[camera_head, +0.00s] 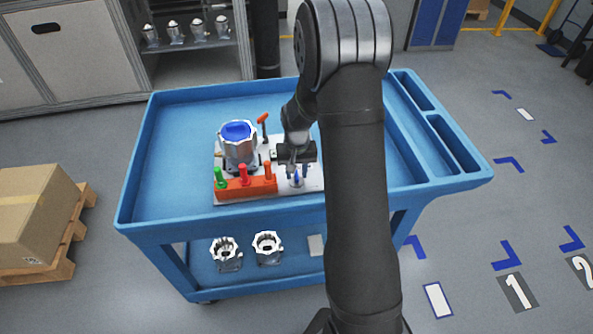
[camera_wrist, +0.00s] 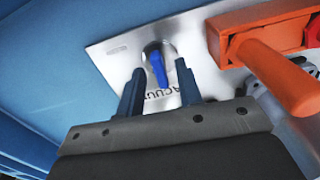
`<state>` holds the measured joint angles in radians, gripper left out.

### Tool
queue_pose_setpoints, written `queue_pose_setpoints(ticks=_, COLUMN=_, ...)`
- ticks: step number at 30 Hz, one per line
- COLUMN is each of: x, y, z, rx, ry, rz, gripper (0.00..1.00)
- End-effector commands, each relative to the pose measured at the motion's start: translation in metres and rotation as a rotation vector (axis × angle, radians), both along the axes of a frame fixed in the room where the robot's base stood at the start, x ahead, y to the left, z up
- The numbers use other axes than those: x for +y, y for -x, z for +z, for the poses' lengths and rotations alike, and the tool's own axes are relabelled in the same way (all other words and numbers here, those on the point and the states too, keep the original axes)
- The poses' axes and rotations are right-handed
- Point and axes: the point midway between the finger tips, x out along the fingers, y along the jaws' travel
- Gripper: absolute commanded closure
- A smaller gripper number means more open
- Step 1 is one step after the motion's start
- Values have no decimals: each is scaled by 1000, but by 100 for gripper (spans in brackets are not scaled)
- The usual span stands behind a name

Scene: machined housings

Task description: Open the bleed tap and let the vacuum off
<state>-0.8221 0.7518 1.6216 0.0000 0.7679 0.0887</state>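The bleed tap with a blue lever (camera_wrist: 158,70) stands on a metal plate (camera_wrist: 120,47) marked with lettering that looks like "VACUUM", partly covered. In the head view the tap (camera_head: 296,178) is at the plate's right front. My gripper (camera_wrist: 160,95) is open, one finger on each side of the blue lever in the wrist view; I cannot tell whether either finger touches it. In the head view my gripper (camera_head: 293,168) is right above the tap. A machined housing (camera_head: 238,150) with a blue top stands on the plate at the left.
An orange block (camera_head: 246,188) with green, red and orange handles lies left of the tap. A red-orange lever (camera_head: 263,118) stands behind. The blue cart (camera_head: 170,150) has free room left of the plate. Two housings (camera_head: 267,247) sit on its lower shelf.

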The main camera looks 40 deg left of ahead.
Motion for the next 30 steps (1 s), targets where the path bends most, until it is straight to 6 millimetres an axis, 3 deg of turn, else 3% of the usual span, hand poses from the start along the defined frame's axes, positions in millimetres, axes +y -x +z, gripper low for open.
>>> queue_pose_setpoints(ticks=8, x=1, y=-1, z=20, rx=-2, ry=-2, rz=0, gripper=67)
queue_pose_setpoints(ticks=21, x=0, y=0, z=124, rx=-4, ry=-3, rz=0, gripper=67)
queue_pose_setpoints(ticks=30, x=0, y=0, z=169, rx=-1, ry=-1, rz=0, gripper=67)
